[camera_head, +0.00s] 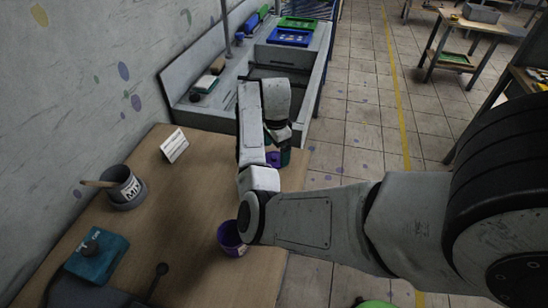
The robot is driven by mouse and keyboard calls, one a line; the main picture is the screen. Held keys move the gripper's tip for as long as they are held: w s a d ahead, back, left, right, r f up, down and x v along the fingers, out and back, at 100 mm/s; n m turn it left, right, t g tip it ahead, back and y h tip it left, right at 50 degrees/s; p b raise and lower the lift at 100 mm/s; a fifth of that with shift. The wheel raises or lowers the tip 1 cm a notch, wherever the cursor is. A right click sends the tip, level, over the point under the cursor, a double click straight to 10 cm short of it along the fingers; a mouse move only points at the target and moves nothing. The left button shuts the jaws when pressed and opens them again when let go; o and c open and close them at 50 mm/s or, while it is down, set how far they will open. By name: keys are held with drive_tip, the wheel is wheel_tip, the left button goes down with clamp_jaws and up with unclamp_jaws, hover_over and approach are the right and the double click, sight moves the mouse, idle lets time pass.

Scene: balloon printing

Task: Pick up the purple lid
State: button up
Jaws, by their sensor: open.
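A small purple piece (272,158), which looks like the purple lid, shows at the far right end of the wooden table, partly hidden by my arm. My gripper (279,138) points down just above it. The gripper is open; its fingers are small and partly hidden here, and I cannot tell whether they touch the lid. A purple cup (231,240) stands near the table's right edge beside my arm.
The wooden table (185,215) holds a grey pot (124,188) with a brush, a white sign (174,145) and a teal box (97,255). A grey workbench (215,95) adjoins the far end. Tiled floor (345,140) lies open to the right.

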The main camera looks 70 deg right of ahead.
drive_tip(key=shift+f, duration=1.15)
drive_tip(key=shift+s, duration=0.1)
drive_tip(key=c, duration=0.8)
drive_tip(key=shift+r, duration=0.1)
